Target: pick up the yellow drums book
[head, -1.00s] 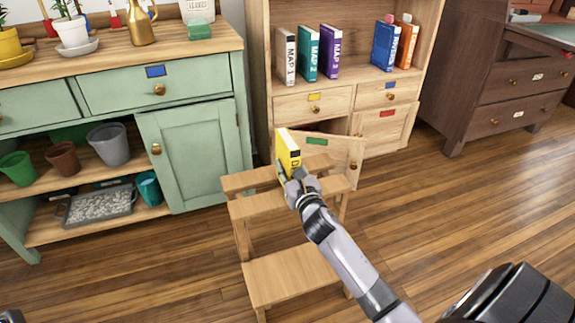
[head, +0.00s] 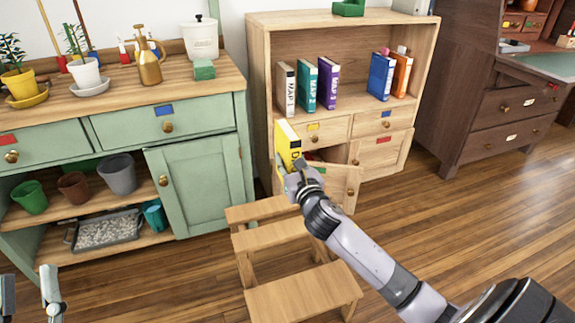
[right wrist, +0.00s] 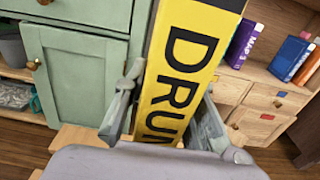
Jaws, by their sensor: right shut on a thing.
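The yellow drums book (head: 287,142) is upright in my right gripper (head: 297,172), held above and behind the wooden step stool in the head view. In the right wrist view the yellow drums book (right wrist: 185,70) stands between the two fingers of my right gripper (right wrist: 165,115), with the black letters "DRUM" showing on its spine. The fingers are shut on it. My left gripper (head: 30,298) shows only at the lower left edge of the head view, with two finger-like parts apart and nothing seen between them.
A wooden step stool (head: 300,295) stands below the book. The wooden bookcase (head: 345,22) behind holds several books, including a purple book (head: 328,83), and has an open lower door (head: 340,187). A green cabinet (head: 205,185) stands at left. The floor at right is clear.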

